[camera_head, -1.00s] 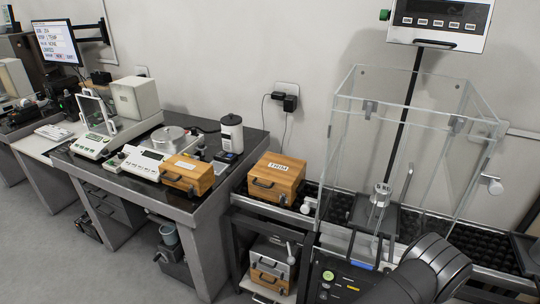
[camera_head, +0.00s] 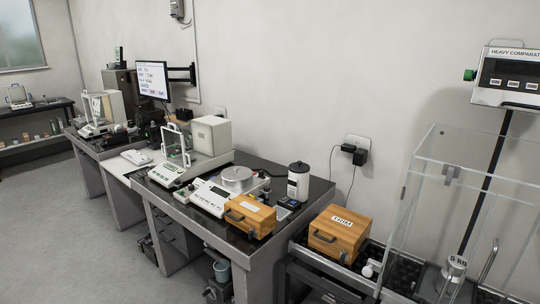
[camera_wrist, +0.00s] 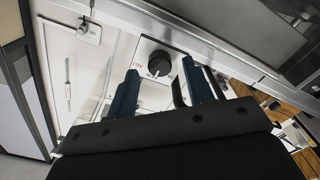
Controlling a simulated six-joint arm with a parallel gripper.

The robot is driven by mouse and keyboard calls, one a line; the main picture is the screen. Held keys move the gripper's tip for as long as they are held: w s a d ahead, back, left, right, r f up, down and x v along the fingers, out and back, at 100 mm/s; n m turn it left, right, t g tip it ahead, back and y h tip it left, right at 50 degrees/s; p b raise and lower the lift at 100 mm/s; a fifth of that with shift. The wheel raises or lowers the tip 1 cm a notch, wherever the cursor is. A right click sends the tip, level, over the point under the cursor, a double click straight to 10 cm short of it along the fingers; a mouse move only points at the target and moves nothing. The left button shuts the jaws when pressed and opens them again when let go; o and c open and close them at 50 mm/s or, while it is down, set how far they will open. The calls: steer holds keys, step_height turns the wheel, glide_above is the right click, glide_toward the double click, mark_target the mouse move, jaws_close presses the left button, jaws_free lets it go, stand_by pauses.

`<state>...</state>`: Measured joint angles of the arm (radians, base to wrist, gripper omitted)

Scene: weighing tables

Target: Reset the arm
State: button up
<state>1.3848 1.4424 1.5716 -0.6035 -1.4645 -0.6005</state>
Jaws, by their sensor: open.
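My gripper (camera_wrist: 161,67) shows in the wrist view with its two dark blue fingers spread apart and nothing held between them. I cannot tell whether the fingers touch the panel. The gripper and arm are outside the head view now.
In the head view, a clear-walled enclosure (camera_head: 428,180) at the right holds a metal 5 KG weight (camera_head: 455,268). A wooden TRIM box (camera_head: 337,238) stands left of it. A dark bench (camera_head: 190,207) carries balances and another wooden box (camera_head: 250,218). Floor at left is clear.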

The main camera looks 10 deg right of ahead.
steer(key=v, duration=1.6)
steer(key=x, duration=1.8)
steer(key=shift+s+a+m, duration=0.65)
steer(key=shift+m, duration=1.2)
steer(key=shift+s+a+m, duration=0.6)
steer(key=shift+s+m, duration=0.05)
steer(key=shift+m, duration=1.15)
steer(key=shift+s+a+m, duration=0.65)
steer(key=shift+m, duration=1.2)
